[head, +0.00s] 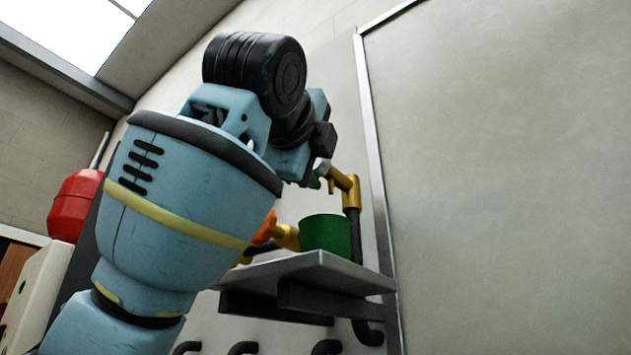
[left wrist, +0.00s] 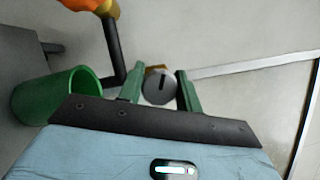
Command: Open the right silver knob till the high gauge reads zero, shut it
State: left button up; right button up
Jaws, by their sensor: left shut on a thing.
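The silver knob (left wrist: 159,87) is a round disc with a dark slot, seen in the left wrist view between the two green fingers of my left gripper (left wrist: 160,92). The left gripper is shut on it. In the head view my left gripper (head: 317,179) is at the end of a brass fitting (head: 344,182) on a dark pipe, and my wrist and forearm hide most of it. I cannot tell how far the knob is turned. No gauge shows in either view. My right gripper is not in view.
A green cup (head: 325,233) stands on a grey shelf (head: 345,274) below the fitting; it also shows in the left wrist view (left wrist: 58,92). An orange handle (head: 267,229) is partly behind my arm. A red tank (head: 75,206) is at the left. A large pale panel (head: 500,170) fills the right.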

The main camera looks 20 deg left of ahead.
pick_arm(q)
jog(key=shift+n+g+y, duration=0.3)
jog(key=shift+n+g, duration=0.5)
jog(key=shift+n, duration=1.3)
jog(key=o, duration=1)
jog(key=shift+f, duration=0.1)
